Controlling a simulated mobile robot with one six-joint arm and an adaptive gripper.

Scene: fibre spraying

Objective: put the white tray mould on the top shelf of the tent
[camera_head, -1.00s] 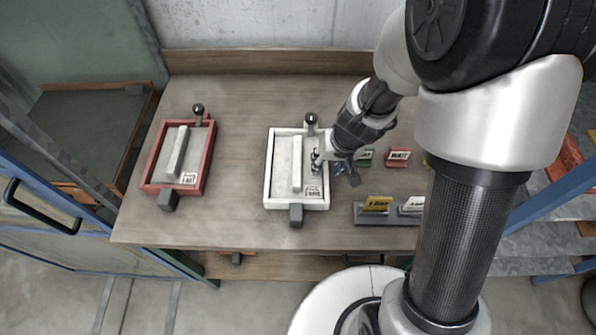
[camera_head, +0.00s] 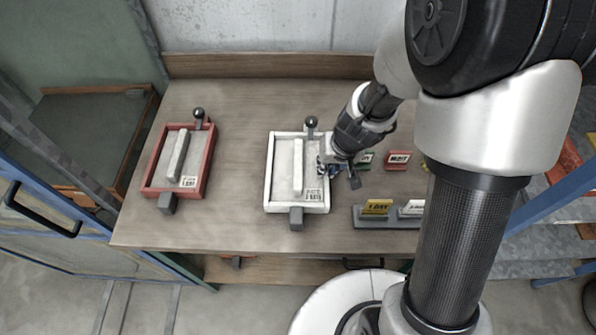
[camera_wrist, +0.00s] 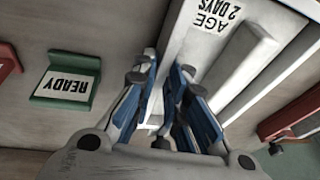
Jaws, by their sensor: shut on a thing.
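The white tray mould (camera_head: 269,172) lies flat on the wooden bench, with a pale bar and a label inside, a black ball knob at its far end and a grey block at its near end. My gripper (camera_head: 326,168) is at its right wall. In the wrist view, the blue-padded fingers of my gripper (camera_wrist: 164,75) are shut on the wall of the white tray mould (camera_wrist: 181,28), one on each side. The label there reads "AGE 2 DAYS". I cannot clearly make out the tent or its top shelf.
A red tray (camera_head: 208,165) stands left on the bench (camera_head: 238,215). Green READY and red (camera_head: 398,161) signs and a grey holder (camera_head: 372,219) with tags are to the right. Blue-framed structures flank the bench, one with a black handle (camera_head: 42,212). Bench between the trays is clear.

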